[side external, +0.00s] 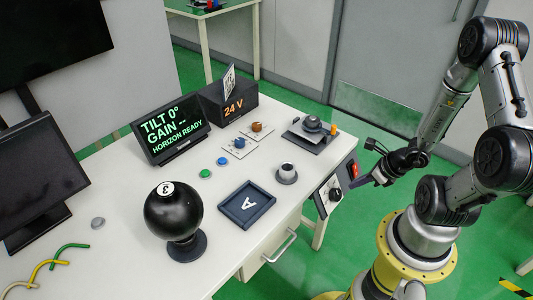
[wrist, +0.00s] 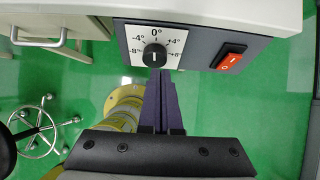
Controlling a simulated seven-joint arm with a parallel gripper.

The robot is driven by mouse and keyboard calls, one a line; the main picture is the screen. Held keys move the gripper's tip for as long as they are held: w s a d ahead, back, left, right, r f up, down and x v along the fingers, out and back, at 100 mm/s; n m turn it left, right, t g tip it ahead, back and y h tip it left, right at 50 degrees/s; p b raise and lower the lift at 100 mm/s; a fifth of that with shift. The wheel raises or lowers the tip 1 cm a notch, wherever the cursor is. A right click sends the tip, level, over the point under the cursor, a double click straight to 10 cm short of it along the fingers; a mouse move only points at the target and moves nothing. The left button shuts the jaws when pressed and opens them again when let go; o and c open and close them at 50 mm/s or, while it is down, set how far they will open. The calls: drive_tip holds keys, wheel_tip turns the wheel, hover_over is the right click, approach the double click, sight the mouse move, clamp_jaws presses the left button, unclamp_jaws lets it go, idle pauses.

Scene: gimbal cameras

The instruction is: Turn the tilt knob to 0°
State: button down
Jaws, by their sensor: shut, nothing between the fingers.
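The tilt knob (wrist: 154,55) is a black round knob on a white dial plate marked from -8° to +8°, fixed to a dark panel under the table edge. Its white line points up, close to the 0° mark. In the side view the knob (side external: 336,194) shows small on the panel. The display (side external: 171,128) reads "TILT 0°", "GAIN --" and "HORIZON READY". My gripper (wrist: 160,74) is shut and empty, its dark fingers together just below the knob in the wrist view. In the side view my gripper (side external: 366,182) is to the right of the knob, seemingly apart from it.
A red rocker switch (wrist: 229,57) sits right of the knob on the same panel. On the white table (side external: 215,205) stand a black ball (side external: 172,212), a tray marked A (side external: 246,205), a 24 V box (side external: 228,102) and small knobs.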

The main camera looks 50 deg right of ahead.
drive_tip(key=shift+w+a+f, duration=0.15)
drive_tip(key=shift+w+f, duration=0.35)
drive_tip(key=shift+w, duration=0.35)
drive_tip(key=shift+w+a+f, duration=0.2)
drive_tip(key=shift+w+f, duration=0.35)
drive_tip(key=shift+w, duration=0.35)
drive_tip(key=shift+w+a+f, duration=0.15)
drive_tip(key=shift+w+f, duration=0.35)
drive_tip(key=shift+w, duration=0.35)
drive_tip(key=shift+s+f, duration=0.2)
drive_tip(key=shift+f, duration=0.15)
idle(0.4)
drive_tip(key=shift+w+d+r, duration=0.1)
drive_tip(key=shift+r, duration=0.3)
drive_tip(key=s+r, duration=0.2)
drive_tip(key=s, duration=0.1)
drive_tip(key=s+r, duration=0.1)
drive_tip(key=s, duration=0.1)
